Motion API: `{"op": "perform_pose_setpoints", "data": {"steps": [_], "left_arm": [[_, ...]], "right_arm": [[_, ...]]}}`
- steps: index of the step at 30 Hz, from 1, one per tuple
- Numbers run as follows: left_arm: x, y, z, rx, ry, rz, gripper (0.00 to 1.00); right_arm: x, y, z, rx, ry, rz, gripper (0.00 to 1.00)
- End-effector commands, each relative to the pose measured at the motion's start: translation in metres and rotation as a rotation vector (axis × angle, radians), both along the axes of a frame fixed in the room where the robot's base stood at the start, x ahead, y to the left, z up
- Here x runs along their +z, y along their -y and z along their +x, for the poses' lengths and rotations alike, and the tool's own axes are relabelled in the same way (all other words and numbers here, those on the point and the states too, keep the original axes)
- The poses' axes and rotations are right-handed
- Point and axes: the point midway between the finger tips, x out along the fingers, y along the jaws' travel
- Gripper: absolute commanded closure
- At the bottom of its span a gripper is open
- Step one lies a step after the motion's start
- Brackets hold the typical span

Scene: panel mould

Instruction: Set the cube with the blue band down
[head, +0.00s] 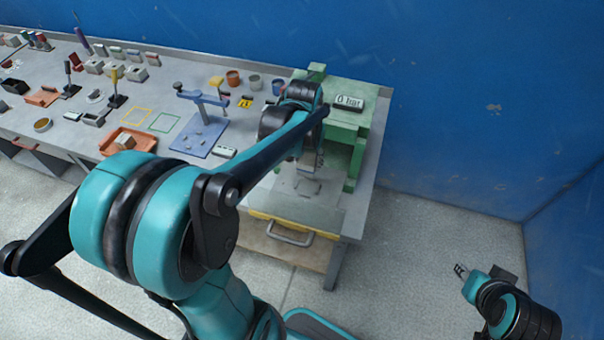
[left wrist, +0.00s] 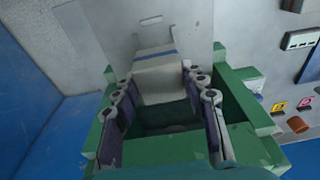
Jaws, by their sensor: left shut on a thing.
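The pale cube with the blue band (left wrist: 158,72) is between the two fingers of my left gripper (left wrist: 160,90) in the left wrist view. The gripper is shut on it, and the blue band crosses its far part. The cube is over or inside the green press frame (left wrist: 240,100); I cannot tell whether it touches anything beneath. In the head view my left gripper (head: 306,166) is at the front of the green press (head: 358,128), partly hidden by my arm. My right gripper (head: 462,271) is low at the right, away from the table; its jaws are too small to judge.
A clear panel (left wrist: 95,30) stands close by the cube. A display reading "0 bar" (head: 348,103) sits on the press. A blue stand (head: 203,130), an orange tray (head: 128,140) and many small parts occupy the table to the left. A blue wall (head: 460,100) rises behind.

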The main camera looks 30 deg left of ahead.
Motion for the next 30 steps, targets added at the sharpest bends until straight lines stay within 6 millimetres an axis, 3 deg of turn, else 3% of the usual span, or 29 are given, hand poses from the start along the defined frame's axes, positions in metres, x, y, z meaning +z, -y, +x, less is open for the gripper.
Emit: {"op": "perform_pose_setpoints", "data": {"steps": [1, 4, 11, 17, 29, 30], "left_arm": [[-0.015, 0.0, 0.0, 0.0, 0.0, 0.0, 0.9], [-0.034, 0.0, 0.0, 0.0, 0.0, 0.0, 0.9], [-0.054, 0.0, 0.0, 0.0, 0.0, 0.0, 0.9], [-0.082, 0.0, 0.0, -0.001, 0.0, 0.0, 0.9], [-0.088, 0.0, 0.0, -0.001, 0.0, 0.0, 0.9], [-0.087, 0.0, 0.0, -0.001, 0.0, 0.0, 0.47]], "right_arm": [[-0.008, 0.0, 0.0, 0.0, 0.0, 0.0, 0.66], [-0.014, 0.0, 0.0, 0.0, 0.0, 0.0, 0.66], [-0.02, 0.0, 0.0, 0.0, 0.0, 0.0, 0.66], [-0.031, 0.0, 0.0, 0.0, 0.0, 0.0, 0.66], [-0.034, 0.0, 0.0, 0.0, 0.0, 0.0, 0.66], [-0.033, 0.0, 0.0, 0.0, 0.0, 0.0, 0.66]]}}
